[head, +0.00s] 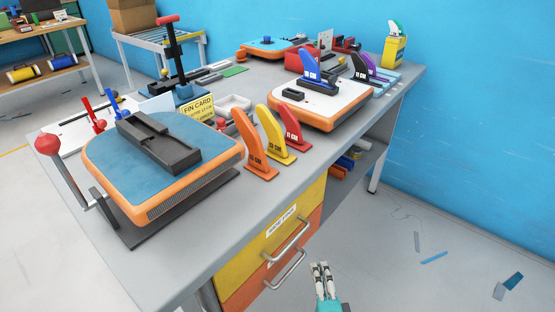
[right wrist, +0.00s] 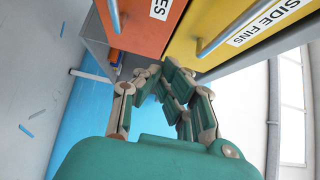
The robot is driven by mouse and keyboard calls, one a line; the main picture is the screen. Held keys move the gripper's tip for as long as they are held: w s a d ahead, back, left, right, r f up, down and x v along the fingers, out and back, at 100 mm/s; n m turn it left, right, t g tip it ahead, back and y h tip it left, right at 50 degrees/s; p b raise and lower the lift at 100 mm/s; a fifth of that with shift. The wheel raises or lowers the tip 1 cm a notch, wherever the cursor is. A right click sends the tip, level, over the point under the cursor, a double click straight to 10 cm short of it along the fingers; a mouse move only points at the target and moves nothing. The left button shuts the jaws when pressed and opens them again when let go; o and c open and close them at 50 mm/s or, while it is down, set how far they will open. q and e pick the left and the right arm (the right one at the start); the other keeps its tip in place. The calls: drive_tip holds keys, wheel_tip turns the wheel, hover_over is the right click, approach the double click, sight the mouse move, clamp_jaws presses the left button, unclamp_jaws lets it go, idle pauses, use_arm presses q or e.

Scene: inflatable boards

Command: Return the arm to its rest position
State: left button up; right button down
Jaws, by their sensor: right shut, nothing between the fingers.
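My right gripper (head: 320,268) shows at the bottom of the head view, low in front of the workbench drawers. Its fingers are together and empty. In the right wrist view the gripper (right wrist: 170,72) is below the orange drawer (right wrist: 140,22) and the yellow drawer (right wrist: 240,30), apart from both as far as I can tell. Both drawers look closed, with metal handles (head: 292,235). My left gripper is not in view.
The workbench (head: 215,215) holds a blue and orange board (head: 100,160) in a press with a red-knobbed lever (head: 48,145). Orange, yellow and red fins (head: 270,128) stand near its front edge. A white board (head: 330,108) carries a blue fin (head: 311,68). The floor (head: 420,285) at right is mostly free, with scattered scraps (head: 434,257).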

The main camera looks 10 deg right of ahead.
drive_tip(key=s+a+f+n+g+y, duration=0.1)
drive_tip(key=s+f+n+g, duration=0.3)
drive_tip(key=f, duration=0.5)
drive_tip(key=s+a+f+n+g+y, duration=0.2)
drive_tip(key=s+f+n+g, duration=0.15)
drive_tip(key=f+n, duration=0.4)
drive_tip(key=s+a+f+n+g+y, duration=0.1)
drive_tip(key=s+f+n+g, duration=0.25)
drive_tip(key=f, duration=0.65)
drive_tip(key=s+d+f+n+g+h, duration=0.1)
drive_tip(key=s+d+f+n+g, duration=0.4)
drive_tip(key=s+f, duration=0.5)
use_arm(q)
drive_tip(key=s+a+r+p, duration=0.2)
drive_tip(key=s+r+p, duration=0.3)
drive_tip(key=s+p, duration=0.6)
drive_tip(key=p, duration=0.3)
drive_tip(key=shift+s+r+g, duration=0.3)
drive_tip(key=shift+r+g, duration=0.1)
use_arm(e)
drive_tip(key=s+d+r+n, duration=0.1)
drive_tip(key=s+r, duration=0.2)
drive_tip(key=s, duration=0.4)
drive_tip(key=s+d+r, duration=0.2)
drive_tip(key=s+r, duration=0.2)
drive_tip(key=s, duration=0.4)
drive_tip(key=shift+d+n+g+h, duration=0.15)
drive_tip(key=shift+n+g+h, duration=0.25)
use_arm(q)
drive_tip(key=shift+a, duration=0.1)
